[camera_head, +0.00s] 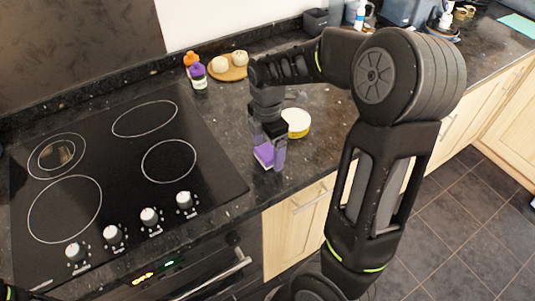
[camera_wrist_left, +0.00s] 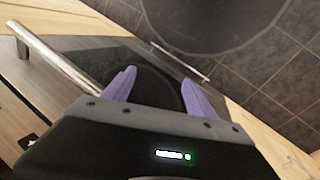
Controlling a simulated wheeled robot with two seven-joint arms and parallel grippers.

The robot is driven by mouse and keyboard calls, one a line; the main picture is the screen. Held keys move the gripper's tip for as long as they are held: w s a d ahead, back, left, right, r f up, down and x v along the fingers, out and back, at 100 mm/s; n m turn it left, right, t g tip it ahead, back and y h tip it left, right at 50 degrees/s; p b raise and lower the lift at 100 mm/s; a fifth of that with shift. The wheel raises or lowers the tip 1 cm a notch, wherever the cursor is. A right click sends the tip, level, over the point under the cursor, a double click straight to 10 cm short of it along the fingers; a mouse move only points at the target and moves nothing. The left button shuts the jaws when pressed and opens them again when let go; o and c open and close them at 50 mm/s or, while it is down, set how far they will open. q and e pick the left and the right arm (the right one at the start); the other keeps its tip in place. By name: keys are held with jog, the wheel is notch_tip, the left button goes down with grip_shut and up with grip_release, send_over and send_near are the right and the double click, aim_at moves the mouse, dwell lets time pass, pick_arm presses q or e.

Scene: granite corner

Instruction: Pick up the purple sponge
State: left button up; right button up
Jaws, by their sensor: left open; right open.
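The purple sponge (camera_head: 263,155) lies on the dark granite counter near its front edge, just right of the hob. My right gripper (camera_head: 269,150) points down over the sponge with its jaws open, one finger in front on the right side. Whether the fingers touch the sponge cannot be told, and the gripper partly hides it. My left gripper (camera_wrist_left: 158,84) shows in the left wrist view with two purple fingers spread apart and nothing between them. No sponge shows in that view.
A yellow-and-white round container (camera_head: 296,123) stands right behind the right gripper. A black hob (camera_head: 110,165) with knobs fills the left. Small bottles (camera_head: 197,75) and a round wooden board (camera_head: 228,72) with pale round items stand at the back. An oven handle (camera_head: 215,277) juts out below.

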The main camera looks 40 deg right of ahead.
aim_at(268, 152)
jog(key=shift+c, duration=0.3)
jog(key=c, duration=1.5)
notch_tip(268, 152, up, 10)
jog(key=shift+b, duration=0.55)
jog(key=o, duration=0.9)
jog(key=c, duration=0.6)
